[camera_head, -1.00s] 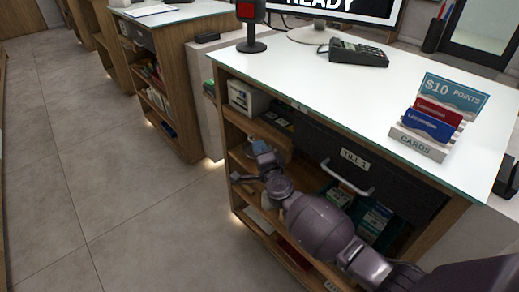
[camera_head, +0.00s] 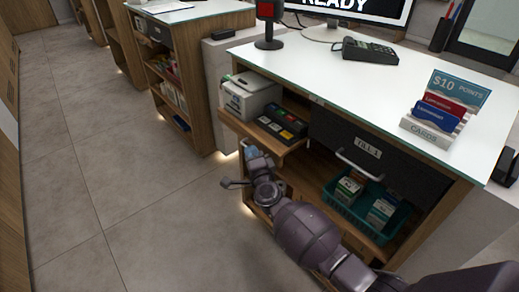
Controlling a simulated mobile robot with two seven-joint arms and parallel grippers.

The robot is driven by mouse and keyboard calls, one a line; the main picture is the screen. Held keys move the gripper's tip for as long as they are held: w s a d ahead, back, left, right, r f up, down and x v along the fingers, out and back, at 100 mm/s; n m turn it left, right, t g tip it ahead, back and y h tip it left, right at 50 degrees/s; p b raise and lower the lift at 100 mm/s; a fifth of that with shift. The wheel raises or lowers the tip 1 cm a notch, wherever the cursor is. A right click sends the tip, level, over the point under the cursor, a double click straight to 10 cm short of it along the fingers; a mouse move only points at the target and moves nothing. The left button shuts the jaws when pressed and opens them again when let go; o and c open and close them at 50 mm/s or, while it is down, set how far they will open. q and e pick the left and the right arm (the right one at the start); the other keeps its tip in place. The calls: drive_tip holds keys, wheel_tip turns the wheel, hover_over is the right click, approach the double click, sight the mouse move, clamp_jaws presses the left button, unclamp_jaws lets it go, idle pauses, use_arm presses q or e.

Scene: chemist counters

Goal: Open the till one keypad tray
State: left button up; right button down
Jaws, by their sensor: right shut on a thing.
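The till one keypad tray (camera_head: 239,127) is a wooden pull-out shelf under the white counter top. It now sticks out from the counter's left end. A white box-like device (camera_head: 250,100) and a dark keypad with coloured keys (camera_head: 283,123) ride on it. My right gripper (camera_head: 252,155) is at the tray's front edge, shut on the tray; its fingertips are small and partly hidden, so the exact grip point is unclear. My right arm comes in from the lower right. My left gripper is not in view.
The dark drawer labelled TILL 1 (camera_head: 400,170), with a pale handle, is closed right of the tray. A green basket of boxes (camera_head: 345,207) sits on the shelf below. A card holder (camera_head: 433,134) and phone (camera_head: 371,50) stand on top. The floor at left is clear.

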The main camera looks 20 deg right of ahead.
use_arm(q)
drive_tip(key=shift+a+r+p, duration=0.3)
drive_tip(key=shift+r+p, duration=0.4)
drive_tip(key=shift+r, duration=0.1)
use_arm(e)
drive_tip(key=s+a, duration=0.3)
drive_tip(key=a, duration=0.5)
drive_tip(key=s+a, duration=0.3)
drive_tip(key=a, duration=0.5)
drive_tip(key=c, duration=1.2)
unclamp_jaws()
